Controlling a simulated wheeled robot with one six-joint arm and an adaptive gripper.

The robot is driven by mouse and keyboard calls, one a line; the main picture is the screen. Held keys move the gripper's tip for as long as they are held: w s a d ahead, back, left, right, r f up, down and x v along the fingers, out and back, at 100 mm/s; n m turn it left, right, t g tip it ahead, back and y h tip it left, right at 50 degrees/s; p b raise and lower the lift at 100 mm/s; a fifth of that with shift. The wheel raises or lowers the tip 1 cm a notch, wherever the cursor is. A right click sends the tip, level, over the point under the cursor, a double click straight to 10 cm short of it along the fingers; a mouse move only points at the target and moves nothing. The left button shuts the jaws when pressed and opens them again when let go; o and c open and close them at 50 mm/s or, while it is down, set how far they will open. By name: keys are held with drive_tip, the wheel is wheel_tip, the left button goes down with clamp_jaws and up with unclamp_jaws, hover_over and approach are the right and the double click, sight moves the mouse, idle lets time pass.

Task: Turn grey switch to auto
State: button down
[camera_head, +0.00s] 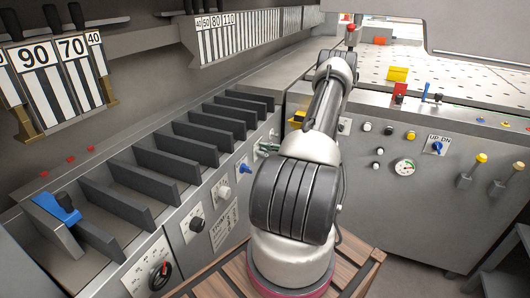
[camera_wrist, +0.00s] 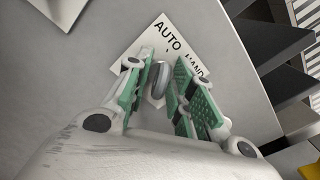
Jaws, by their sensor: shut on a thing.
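The grey switch (camera_wrist: 158,80) sits on a white label plate (camera_wrist: 150,42) printed AUTO and HAND. In the wrist view its handle stands nearly upright, its top end between the two words, below AUTO and left of HAND. My gripper (camera_wrist: 162,84) has its green-padded fingers on either side of the handle and is shut on it. In the head view my gripper (camera_head: 268,148) reaches the sloped grey panel beyond my arm. The switch cannot be made out there, and the lower part of the plate is hidden by the fingers.
Nearby on the panel are a blue switch (camera_head: 244,168), a white knob (camera_head: 223,193) and a black knob (camera_head: 196,223). Dark dividers (camera_head: 170,163) stand above. A wall with buttons and a gauge (camera_head: 404,167) lies right of my arm.

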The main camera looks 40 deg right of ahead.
drive_tip(key=c, duration=1.6)
unclamp_jaws()
drive_tip(key=shift+o, duration=0.2)
drive_tip(key=shift+s+d, duration=0.1)
drive_tip(key=shift+s, duration=0.05)
drive_tip(key=v, duration=1.1)
drive_tip(key=shift+s, duration=0.4)
drive_tip(key=shift+d, duration=0.1)
